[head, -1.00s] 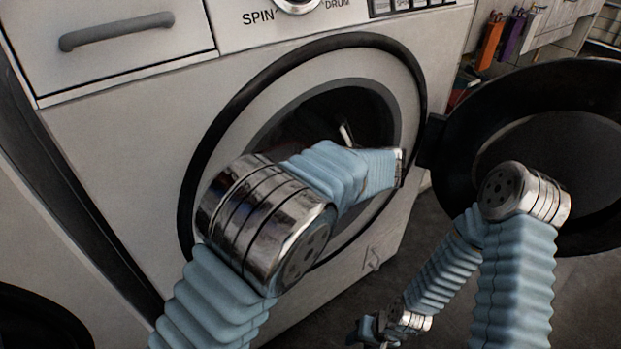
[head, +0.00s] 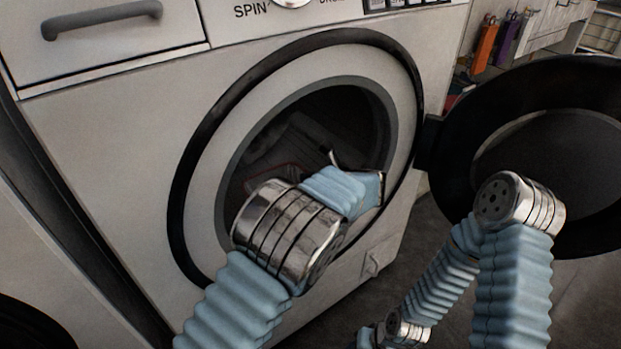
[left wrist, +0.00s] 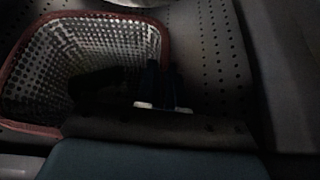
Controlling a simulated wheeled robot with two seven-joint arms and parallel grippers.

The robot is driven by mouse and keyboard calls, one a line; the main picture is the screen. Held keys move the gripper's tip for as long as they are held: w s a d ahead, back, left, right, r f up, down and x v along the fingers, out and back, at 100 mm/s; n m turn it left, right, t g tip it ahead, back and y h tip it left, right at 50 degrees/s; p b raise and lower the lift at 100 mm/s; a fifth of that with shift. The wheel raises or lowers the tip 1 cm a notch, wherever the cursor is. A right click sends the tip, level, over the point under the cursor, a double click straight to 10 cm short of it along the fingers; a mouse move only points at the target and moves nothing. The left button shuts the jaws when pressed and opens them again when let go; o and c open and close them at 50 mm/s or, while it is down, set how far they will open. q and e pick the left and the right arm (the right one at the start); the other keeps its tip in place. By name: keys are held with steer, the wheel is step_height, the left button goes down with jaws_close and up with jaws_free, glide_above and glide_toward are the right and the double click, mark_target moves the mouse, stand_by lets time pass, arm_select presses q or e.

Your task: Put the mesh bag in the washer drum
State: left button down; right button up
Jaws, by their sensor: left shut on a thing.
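The mesh bag (left wrist: 95,45), a white net with a red-brown rim, lies inside the washer drum (left wrist: 212,60) in the left wrist view. In the head view, a faint reddish edge and pale mesh of the bag (head: 268,172) show through the round opening. My left gripper (left wrist: 162,103) is shut on the bag at its near right side, inside the drum. In the head view, my left arm reaches into the opening and hides the fingers. My right gripper (head: 368,338) is low at the bottom edge, and its fingers are not clear.
The round black washer door (head: 460,130) stands open at the right, behind my right arm. A drawer handle (head: 100,20) juts out at top left. Open floor (head: 450,290) lies at lower right.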

arm_select(q)
steer(key=c, duration=1.3)
jaws_free()
steer(key=shift+f, duration=0.1)
steer(key=shift+o, duration=0.2)
steer(key=shift+s+d+r, duration=0.1)
steer(key=shift+d+r, duration=0.05)
steer(key=shift+r, duration=0.2)
steer(key=p+v, duration=0.2)
steer(key=v, duration=0.9)
steer(key=shift+s, duration=0.25)
steer(key=shift+d+r, duration=0.1)
steer(key=shift+d, duration=0.05)
